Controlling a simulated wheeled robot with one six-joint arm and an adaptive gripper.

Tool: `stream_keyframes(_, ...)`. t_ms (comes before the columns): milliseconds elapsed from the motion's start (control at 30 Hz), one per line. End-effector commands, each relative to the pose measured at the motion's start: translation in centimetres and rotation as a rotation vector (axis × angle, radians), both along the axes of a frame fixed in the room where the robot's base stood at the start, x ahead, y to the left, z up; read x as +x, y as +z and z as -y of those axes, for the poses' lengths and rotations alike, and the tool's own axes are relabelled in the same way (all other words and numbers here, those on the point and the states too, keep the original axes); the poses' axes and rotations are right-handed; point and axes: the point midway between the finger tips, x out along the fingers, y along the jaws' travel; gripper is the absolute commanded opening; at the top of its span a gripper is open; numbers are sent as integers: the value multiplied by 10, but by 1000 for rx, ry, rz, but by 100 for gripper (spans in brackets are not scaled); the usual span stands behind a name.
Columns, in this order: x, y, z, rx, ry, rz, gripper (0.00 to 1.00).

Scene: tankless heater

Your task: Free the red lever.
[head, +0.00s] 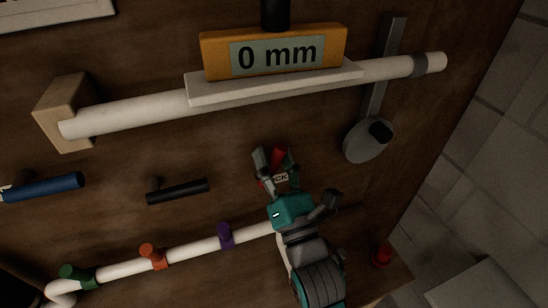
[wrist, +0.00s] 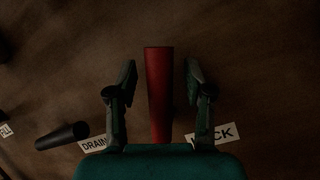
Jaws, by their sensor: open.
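The red lever (wrist: 159,95) stands lengthwise in the middle of the wrist view. My gripper (wrist: 160,78) is open, with one finger on each side of the lever. A gap shows between the lever and each finger. In the head view my gripper (head: 276,163) is in front of the wooden panel, and only a small part of the red lever (head: 278,155) shows between the fingers. A white label (wrist: 213,135), partly hidden by the right finger, shows the letters "CK" beside the lever. The lever's base is hidden by my gripper's body.
A black lever (head: 177,191) lies left of my gripper, near a "DRAIN" label (wrist: 95,144). A blue lever (head: 50,186) is farther left. A white pipe (head: 150,105) with an orange "0 mm" gauge (head: 218,58) runs above. A lower pipe (head: 190,247) carries coloured fittings. A grey paddle (head: 360,146) hangs right.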

Motion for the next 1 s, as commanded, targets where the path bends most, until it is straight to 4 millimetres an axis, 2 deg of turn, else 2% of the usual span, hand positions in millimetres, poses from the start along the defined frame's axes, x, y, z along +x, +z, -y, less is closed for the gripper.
stream_keyframes(167, -13, -7, 4, 0, 0, -1, 52)
stream_keyframes(700, -81, -41, 27, -1, 0, -3, 52)
stream_keyframes(1000, -100, -50, 33, -1, 0, -2, 52)
